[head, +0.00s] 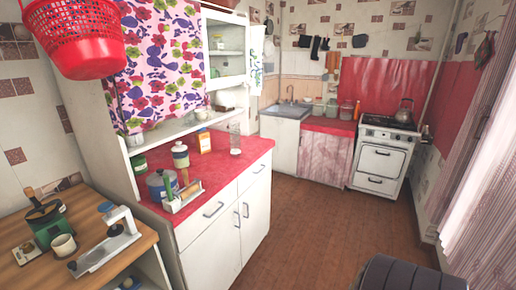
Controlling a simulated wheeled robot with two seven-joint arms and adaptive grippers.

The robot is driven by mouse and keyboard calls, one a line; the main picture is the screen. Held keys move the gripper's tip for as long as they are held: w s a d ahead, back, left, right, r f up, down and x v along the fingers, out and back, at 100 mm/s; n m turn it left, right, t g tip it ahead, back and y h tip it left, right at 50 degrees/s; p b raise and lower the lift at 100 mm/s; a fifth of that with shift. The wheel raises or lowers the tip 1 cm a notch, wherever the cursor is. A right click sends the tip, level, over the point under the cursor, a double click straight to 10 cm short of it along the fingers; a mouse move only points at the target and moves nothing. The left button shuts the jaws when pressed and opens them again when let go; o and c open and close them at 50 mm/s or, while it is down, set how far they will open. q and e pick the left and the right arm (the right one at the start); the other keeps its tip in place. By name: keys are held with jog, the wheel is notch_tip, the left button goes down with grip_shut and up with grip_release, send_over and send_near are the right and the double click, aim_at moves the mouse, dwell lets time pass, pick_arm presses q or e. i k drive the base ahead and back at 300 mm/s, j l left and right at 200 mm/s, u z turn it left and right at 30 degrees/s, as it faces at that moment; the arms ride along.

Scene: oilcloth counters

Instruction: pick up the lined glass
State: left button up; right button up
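A tall clear glass (235,138), which looks like the lined glass, stands upright on the red oilcloth counter (222,172) of the white cupboard, near its back right corner. Its lines are too small to make out clearly. Nothing touches it that I can see. Neither of my grippers shows in the head view.
A wooden table (85,225) is at the left. A stove (382,160) stands far back. The brown floor (310,230) is largely clear.

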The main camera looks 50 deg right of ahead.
aim_at(234, 147)
jog(key=z, duration=1.3)
jog(key=i+l+u, duration=0.15)
jog(key=i+l, duration=0.2)
jog(key=i+l+u, duration=0.15)
jog(key=i+l, duration=0.2)
jog(key=i+l+u, duration=0.15)
jog(key=i+l, duration=0.2)
jog(key=i+l+u, duration=0.15)
jog(key=i+l, duration=0.15)
jog(key=l, duration=0.2)
jog(key=i+l+u, duration=0.15)
jog(key=i+l, duration=0.15)
jog(key=l, duration=0.2)
jog(key=i+l+u, duration=0.1)
jog(key=i+l, duration=0.15)
jog(key=l, duration=0.25)
jog(key=i+l+u, duration=0.15)
jog(key=l, duration=0.4)
jog(key=i+l+u, duration=0.15)
jog(key=i+l, duration=0.15)
jog(key=l, duration=0.25)
